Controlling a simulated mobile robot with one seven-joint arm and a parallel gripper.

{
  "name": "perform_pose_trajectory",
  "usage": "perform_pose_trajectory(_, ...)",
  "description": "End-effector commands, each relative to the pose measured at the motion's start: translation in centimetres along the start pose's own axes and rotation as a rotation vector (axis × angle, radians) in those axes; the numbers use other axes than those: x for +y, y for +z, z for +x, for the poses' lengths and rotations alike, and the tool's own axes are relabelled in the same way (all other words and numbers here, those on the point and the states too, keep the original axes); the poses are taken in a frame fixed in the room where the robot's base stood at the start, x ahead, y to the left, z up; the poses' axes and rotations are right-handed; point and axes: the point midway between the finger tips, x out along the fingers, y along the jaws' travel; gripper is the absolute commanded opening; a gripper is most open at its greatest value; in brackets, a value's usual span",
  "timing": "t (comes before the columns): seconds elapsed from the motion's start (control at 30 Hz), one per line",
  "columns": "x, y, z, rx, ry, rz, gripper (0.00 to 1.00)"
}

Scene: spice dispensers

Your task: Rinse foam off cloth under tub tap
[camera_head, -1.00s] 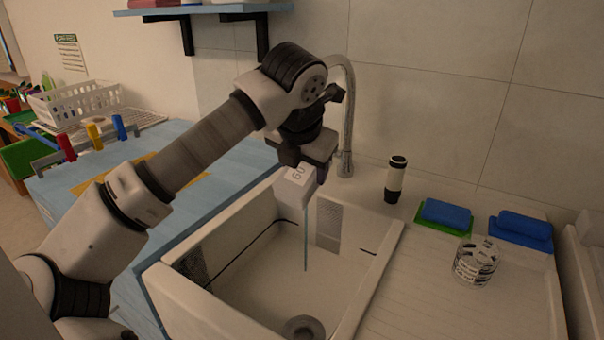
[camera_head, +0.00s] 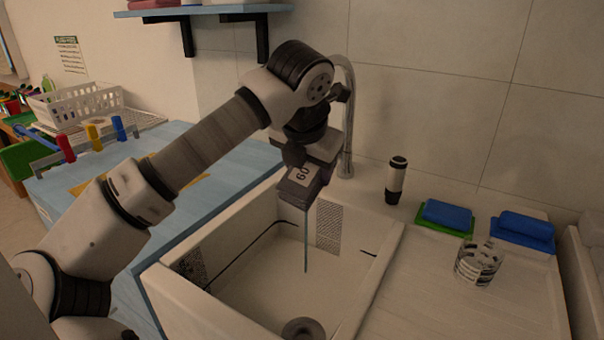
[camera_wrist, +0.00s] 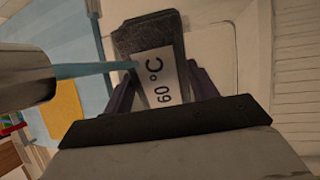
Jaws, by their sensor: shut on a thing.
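My gripper (camera_head: 308,168) is shut on a dark grey cloth block (camera_head: 299,192) with a white "60" label, above the tub (camera_head: 192,300). In the wrist view the cloth (camera_wrist: 135,38) sits between the fingers, its label reading "60 °C". No white foam shows on its visible faces. The metal tap (camera_head: 348,120) rises behind my gripper; its spout end (camera_wrist: 22,78) shows at the left of the wrist view. A thin blue water stream (camera_wrist: 85,69) runs from the spout to the cloth. Below the cloth the stream (camera_head: 306,245) falls into the tub.
A drain (camera_head: 303,328) lies in the tub floor. A black-and-white cylinder (camera_head: 396,180) stands behind the tub's right side. A blue sponge on green (camera_head: 447,215), another on blue (camera_head: 523,230) and a patterned glass (camera_head: 478,262) stand on the right drainboard. A shelf (camera_head: 210,10) hangs above.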

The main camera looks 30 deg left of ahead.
Motion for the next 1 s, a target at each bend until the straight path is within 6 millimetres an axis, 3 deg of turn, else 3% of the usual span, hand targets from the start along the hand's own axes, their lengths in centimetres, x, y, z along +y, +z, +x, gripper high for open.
perform_pose_trajectory(1.0,-2.7,-6.2,-3.6,0.0,0.001,0.001,0.33)
